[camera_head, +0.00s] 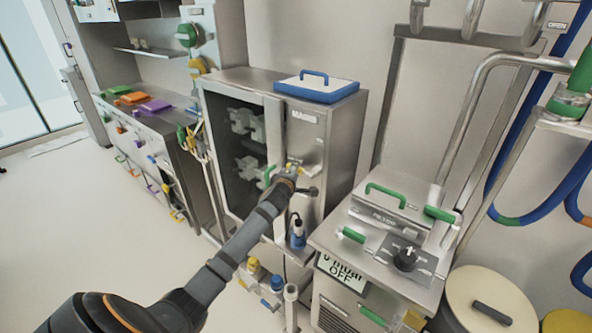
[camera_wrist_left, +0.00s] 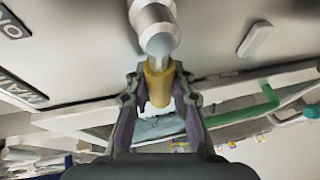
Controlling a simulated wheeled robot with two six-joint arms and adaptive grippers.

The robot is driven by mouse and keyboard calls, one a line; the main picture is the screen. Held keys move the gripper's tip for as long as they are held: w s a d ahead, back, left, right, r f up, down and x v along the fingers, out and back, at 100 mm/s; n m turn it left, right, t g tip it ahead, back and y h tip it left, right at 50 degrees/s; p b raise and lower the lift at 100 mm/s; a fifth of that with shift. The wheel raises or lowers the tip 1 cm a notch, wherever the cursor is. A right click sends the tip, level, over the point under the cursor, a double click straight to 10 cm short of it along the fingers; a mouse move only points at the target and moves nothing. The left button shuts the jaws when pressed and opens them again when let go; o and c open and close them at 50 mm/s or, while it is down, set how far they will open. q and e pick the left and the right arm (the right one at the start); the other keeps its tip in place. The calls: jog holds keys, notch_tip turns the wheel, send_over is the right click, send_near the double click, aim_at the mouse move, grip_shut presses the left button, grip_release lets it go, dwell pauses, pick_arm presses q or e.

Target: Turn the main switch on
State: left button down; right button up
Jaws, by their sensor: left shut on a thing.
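The main switch is on the front of a steel cabinet (camera_head: 338,135), below a small label. In the left wrist view the switch lever (camera_wrist_left: 158,82) has a pale round base and a yellow tip. The words MAIN and ON show on the panel to its left. My left gripper (camera_head: 291,172) reaches the cabinet front at the switch and hides much of it in the head view. In the left wrist view my left gripper (camera_wrist_left: 160,90) has its fingers on both sides of the yellow tip, shut on it. My right gripper is not in view.
A blue-rimmed lid (camera_head: 317,86) lies on top of the cabinet. A steel machine (camera_head: 385,215) with green handles and a black knob stands at right. A counter (camera_head: 150,125) with coloured trays is at left. Free floor lies at the left front.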

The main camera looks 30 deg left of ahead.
pick_arm(q)
jog(key=shift+f, duration=0.1)
